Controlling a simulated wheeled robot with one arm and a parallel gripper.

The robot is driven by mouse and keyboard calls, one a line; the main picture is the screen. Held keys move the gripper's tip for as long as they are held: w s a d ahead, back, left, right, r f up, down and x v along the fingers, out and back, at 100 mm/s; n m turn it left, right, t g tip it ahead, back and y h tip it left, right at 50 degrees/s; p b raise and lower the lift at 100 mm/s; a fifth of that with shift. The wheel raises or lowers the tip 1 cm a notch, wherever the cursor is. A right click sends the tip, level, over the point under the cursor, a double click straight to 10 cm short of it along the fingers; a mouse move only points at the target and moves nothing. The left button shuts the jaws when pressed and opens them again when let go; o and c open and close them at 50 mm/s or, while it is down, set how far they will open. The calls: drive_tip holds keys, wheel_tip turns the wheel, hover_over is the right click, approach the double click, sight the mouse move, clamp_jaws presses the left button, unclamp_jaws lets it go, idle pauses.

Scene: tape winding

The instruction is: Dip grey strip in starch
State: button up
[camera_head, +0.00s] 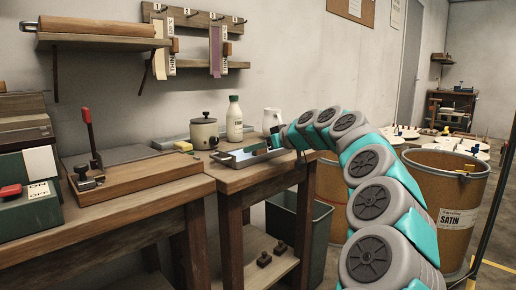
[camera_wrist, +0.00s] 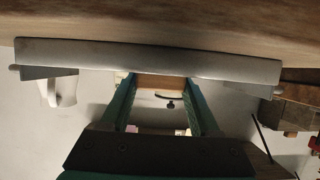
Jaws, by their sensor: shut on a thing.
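My gripper (camera_head: 262,149) is low over the metal tray (camera_head: 228,158) on the near wooden table, at the end of my bent arm. The tray's long pale side (camera_wrist: 150,58) runs across that view, just beyond the fingertips. No grey strip shows clearly; the tray side and my fingers hide what is below the wooden piece. The starch inside the tray cannot be made out.
A lidded pot (camera_head: 204,134), a white bottle (camera_head: 234,119) and a white jug (camera_head: 271,120) stand behind the tray. A workbench with a red-handled lever (camera_head: 88,128) is left; a Satin drum (camera_head: 445,195) stands right.

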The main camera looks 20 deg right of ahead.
drive_tip(key=shift+r, duration=0.1)
drive_tip(key=shift+r+p, duration=1.5)
drive_tip(key=shift+r, duration=1.4)
drive_tip(key=shift+r, duration=0.15)
drive_tip(key=shift+r+p, duration=1.4)
drive_tip(key=shift+r, duration=1)
